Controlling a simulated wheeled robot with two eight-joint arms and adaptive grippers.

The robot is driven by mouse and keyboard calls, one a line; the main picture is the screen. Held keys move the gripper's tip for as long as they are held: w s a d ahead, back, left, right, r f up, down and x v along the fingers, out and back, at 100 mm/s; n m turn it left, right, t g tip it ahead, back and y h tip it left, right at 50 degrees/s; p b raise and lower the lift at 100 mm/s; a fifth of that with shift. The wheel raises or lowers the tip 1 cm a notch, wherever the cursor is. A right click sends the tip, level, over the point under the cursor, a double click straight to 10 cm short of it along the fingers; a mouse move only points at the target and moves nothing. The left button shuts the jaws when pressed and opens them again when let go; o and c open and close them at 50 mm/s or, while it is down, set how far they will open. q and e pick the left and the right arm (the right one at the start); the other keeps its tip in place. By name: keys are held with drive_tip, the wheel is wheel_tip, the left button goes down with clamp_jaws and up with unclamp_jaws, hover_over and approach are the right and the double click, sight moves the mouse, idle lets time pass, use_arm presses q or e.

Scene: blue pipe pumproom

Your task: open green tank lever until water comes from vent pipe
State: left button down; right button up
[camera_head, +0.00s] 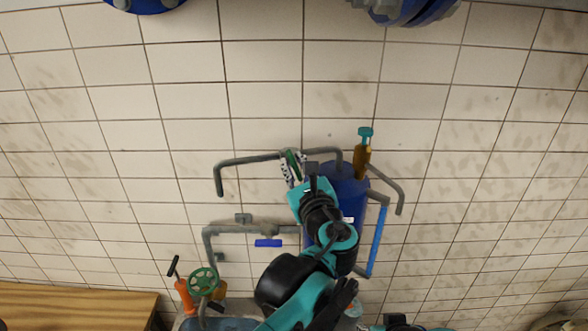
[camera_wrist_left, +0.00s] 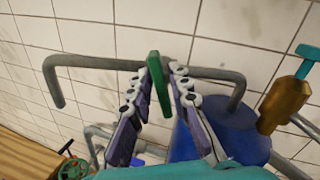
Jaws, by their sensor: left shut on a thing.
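The green lever (camera_head: 291,160) is on the grey pipe above the blue tank (camera_head: 346,183). My left gripper (camera_head: 293,168) is shut on it. In the left wrist view, the green lever (camera_wrist_left: 159,84) stands upright between the two fingers of the left gripper (camera_wrist_left: 164,86). The fingers hide part of the lever and pipe. The grey vent pipe (camera_head: 240,160) runs left from the lever and bends down to an end. No water shows at that end. The tank also shows in the wrist view (camera_wrist_left: 230,130). My right gripper is not in view.
A brass valve with a teal top (camera_head: 363,150) stands right of the tank's top. A blue-handled lever (camera_head: 268,243) is on a lower pipe. A green handwheel (camera_head: 202,281) and an orange tool (camera_head: 184,294) are near the wooden bench (camera_head: 80,305). White tiled wall lies behind.

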use_arm(q)
drive_tip(key=shift+d+m+b, duration=0.1)
drive_tip(key=shift+m+b, duration=0.45)
drive_tip(key=shift+m, duration=1.25)
drive_tip(key=c, duration=1.6)
unclamp_jaws()
drive_tip(key=shift+c, duration=0.2)
drive_tip(key=shift+o, duration=0.2)
drive_tip(key=shift+w, duration=0.15)
drive_tip(key=v, duration=1.2)
